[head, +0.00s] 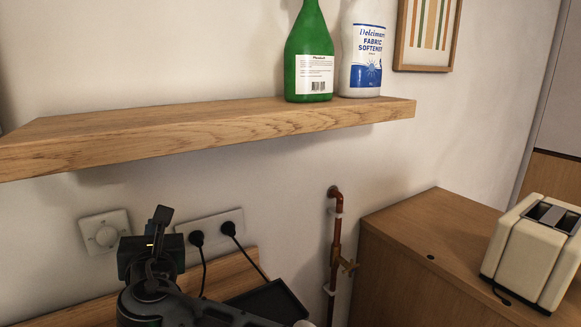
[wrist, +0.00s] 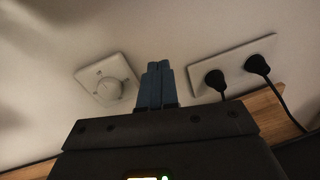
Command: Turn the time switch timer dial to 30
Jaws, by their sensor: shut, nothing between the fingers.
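The time switch (head: 105,232) is a white square plate with a round dial, mounted on the wall at the lower left of the head view. In the wrist view the time switch (wrist: 106,79) is left of my fingers, with its round dial (wrist: 109,89) showing. The dial's markings are too small to read. My gripper (head: 159,220) is in front of the wall, between the time switch and the socket plate in the head view. In the wrist view my gripper (wrist: 156,68) has its blue fingers together, with nothing between them. It appears apart from the dial.
A double socket (head: 212,226) with two black plugs is right of my gripper, their cables hanging down. A wooden shelf (head: 200,125) holding a green bottle (head: 309,55) and a white softener bottle (head: 361,50) juts out above. A copper pipe (head: 335,250) and a toaster (head: 535,250) are further right.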

